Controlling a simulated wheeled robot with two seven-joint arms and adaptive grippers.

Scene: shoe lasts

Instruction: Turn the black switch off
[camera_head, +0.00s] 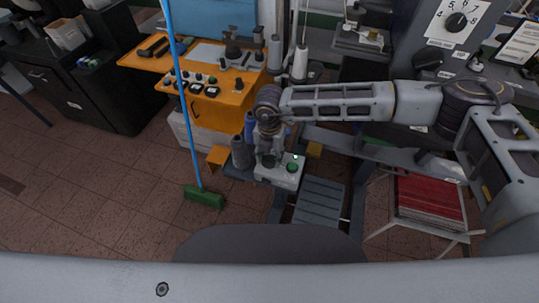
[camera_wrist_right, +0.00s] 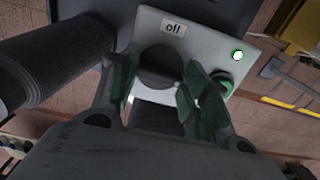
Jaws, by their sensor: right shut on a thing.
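The black switch (camera_wrist_right: 160,66) is a round dark knob on a light grey control box (camera_wrist_right: 205,45). A label reading "off" (camera_wrist_right: 173,28) sits beside it on the box. My right gripper (camera_wrist_right: 160,84) has its green-padded fingers on both sides of the knob and is shut on it. In the head view the box (camera_head: 283,180) stands below my right gripper (camera_head: 268,158), which largely hides the knob. My left gripper is not in view.
Dark grey cylinders (camera_head: 240,152) stand just left of the box. An orange machine table (camera_head: 215,110) lies behind. A green broom (camera_head: 204,197) with a blue handle stands left. A red stack (camera_head: 430,195) sits right. Floor at the left front is clear.

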